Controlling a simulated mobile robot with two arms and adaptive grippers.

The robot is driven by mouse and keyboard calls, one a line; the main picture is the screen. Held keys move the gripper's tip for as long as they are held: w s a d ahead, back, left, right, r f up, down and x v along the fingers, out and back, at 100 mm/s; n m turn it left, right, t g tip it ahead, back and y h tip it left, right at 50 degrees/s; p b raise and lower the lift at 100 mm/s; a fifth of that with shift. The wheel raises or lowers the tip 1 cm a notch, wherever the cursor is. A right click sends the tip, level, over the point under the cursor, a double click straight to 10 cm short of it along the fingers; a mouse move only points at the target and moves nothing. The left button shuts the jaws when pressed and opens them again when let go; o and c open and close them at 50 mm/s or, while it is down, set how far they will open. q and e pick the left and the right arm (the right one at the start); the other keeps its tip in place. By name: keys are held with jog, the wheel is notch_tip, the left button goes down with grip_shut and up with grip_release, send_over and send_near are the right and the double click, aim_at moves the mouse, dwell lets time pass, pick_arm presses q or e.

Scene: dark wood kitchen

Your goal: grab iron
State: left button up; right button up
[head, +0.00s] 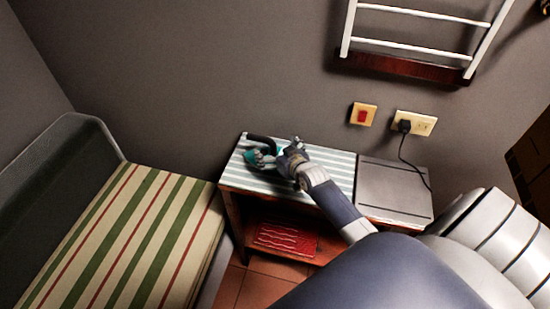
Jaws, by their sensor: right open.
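The iron (262,157) is a small teal and dark thing on the striped top of a low wooden table, near its left end. Its dark handle shows at the upper left. My right gripper (283,153) is open at the right side of the iron and covers part of it. I cannot tell whether the fingers touch it. My left gripper is not in view.
The striped table top (335,165) stands against the grey wall. A grey flat box (393,188) sits on the right, with a cord to a wall socket (425,124). A red patterned item (287,239) lies on the lower shelf. A striped bench (120,240) is at left.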

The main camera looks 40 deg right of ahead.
jog(key=shift+c, duration=0.2)
jog(key=shift+s, duration=0.15)
jog(key=c, duration=1.8)
jog(key=shift+a+f, duration=0.15)
grip_shut()
